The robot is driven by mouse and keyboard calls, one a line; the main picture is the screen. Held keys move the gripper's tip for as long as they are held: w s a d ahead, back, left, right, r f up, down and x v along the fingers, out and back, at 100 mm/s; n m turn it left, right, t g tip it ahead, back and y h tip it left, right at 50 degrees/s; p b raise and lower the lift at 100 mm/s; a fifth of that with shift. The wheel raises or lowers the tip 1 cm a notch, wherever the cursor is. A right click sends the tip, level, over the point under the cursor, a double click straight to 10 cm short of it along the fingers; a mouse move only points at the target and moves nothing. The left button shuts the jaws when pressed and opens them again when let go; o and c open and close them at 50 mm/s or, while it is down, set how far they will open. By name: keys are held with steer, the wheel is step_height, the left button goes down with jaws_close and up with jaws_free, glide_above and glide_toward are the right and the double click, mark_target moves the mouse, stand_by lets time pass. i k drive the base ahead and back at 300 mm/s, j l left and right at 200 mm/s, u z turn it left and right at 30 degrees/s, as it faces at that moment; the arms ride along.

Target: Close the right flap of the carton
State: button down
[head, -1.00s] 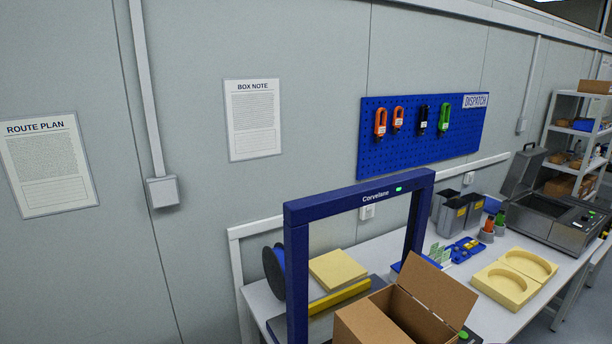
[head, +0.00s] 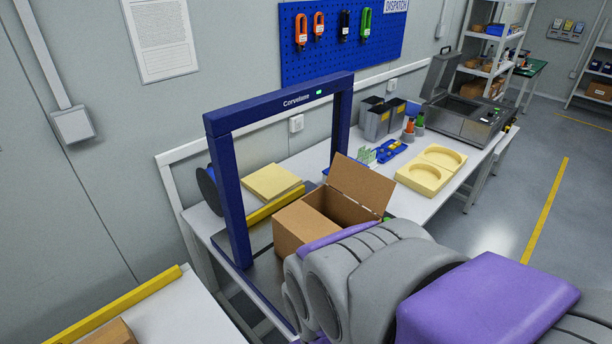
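The carton's top is open, and I see part of the inside. My grey and purple arm covers the lower right of the view and hides the carton's near right side. My gripper does not show, so I cannot tell its state or its distance from the flap.
A blue frame (head: 229,185) labelled Corvelane stands left of the carton. A yellow foam block (head: 272,182) lies behind it. A foam insert (head: 431,169), grey bins and a grey case stand along the bench (head: 318,155). Open floor lies to the right.

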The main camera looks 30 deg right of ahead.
mark_target(374, 190)
steer(key=l+u, duration=1.15)
steer(key=k+l+u, duration=0.15)
steer(key=l+u, duration=0.25)
steer(key=k+l+u, duration=0.15)
steer(key=l, duration=0.4)
steer(key=k+l+u, duration=0.1)
steer(key=k+l, duration=0.3)
steer(key=k+l+u, duration=0.15)
steer(key=k+l, duration=0.15)
steer(key=l, duration=0.3)
steer(key=k+l+u, duration=0.1)
steer(key=k+l, duration=0.2)
steer(key=l, duration=0.15)
steer(key=k+l, duration=0.4)
steer(key=l, duration=0.15)
steer(key=k+l, duration=0.4)
steer(key=l, duration=0.1)
